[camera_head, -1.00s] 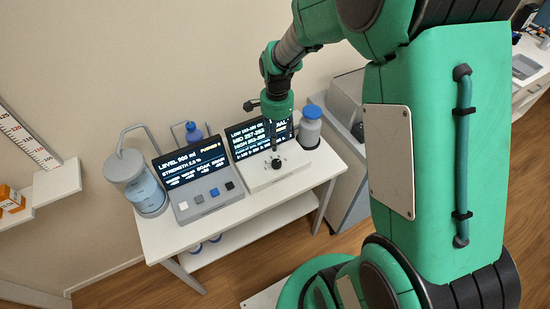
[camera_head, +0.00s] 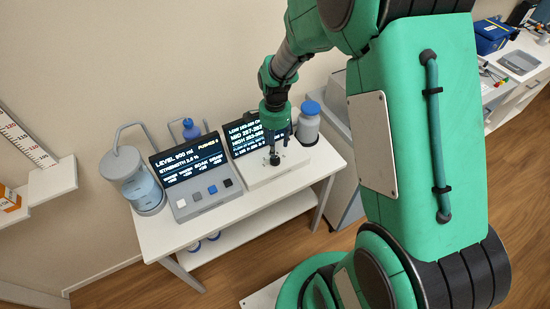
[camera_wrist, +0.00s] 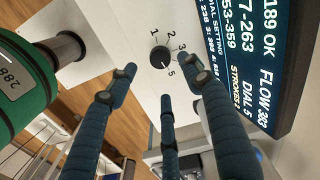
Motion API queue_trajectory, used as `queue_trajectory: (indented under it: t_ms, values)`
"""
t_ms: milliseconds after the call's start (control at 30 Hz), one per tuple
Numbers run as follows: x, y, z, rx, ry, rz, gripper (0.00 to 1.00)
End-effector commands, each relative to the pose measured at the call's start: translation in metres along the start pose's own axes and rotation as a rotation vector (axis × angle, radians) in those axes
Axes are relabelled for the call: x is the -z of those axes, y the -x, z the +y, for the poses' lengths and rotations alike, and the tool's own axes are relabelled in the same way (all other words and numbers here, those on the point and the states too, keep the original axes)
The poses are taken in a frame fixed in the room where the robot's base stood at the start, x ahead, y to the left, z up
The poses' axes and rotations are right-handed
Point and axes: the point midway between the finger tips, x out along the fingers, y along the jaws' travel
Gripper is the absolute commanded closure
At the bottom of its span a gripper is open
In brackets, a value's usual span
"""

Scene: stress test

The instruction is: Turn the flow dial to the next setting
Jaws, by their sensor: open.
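The flow dial (camera_wrist: 160,57) is a small black round knob on a white panel, with numbers 1 to 5 around it. Its pale mark seems to face the 5. The screen (camera_wrist: 262,50) beside it reads what looks like "FLOW 363" and "DIAL 5", with "OK" on a line above. My gripper (camera_wrist: 163,80) is open and empty, its dark blue fingers spread around the dial's side of the panel. In the head view my gripper (camera_head: 274,146) is over the white dial box (camera_head: 292,163), with its fingers partly covering the dial. Contact with the knob cannot be told.
A control box (camera_head: 203,205) with coloured buttons stands left of the dial box. A clear jar (camera_head: 140,188) stands at the table's left end. A blue-capped bottle (camera_head: 308,128) stands close right of my gripper. A shelf (camera_head: 62,178) is at far left.

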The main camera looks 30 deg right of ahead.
Motion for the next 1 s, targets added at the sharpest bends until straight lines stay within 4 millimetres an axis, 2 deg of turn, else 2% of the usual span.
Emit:
queue_trajectory:
  t_ms: [33, 200, 433, 633, 967, 1000]
  values:
    - [0.0, -0.011, 0.0, -0.001, 0.0, -0.001, 0.5]
    - [0.0, -0.039, 0.0, -0.001, 0.0, -0.001, 0.5]
    - [0.0, -0.067, 0.0, -0.001, 0.0, -0.001, 0.5]
    - [0.0, -0.076, 0.0, 0.0, 0.0, 0.0, 0.5]
    - [0.0, -0.078, 0.0, 0.001, 0.0, 0.001, 0.5]
    - [0.0, -0.078, 0.0, 0.001, 0.0, 0.001, 0.56]
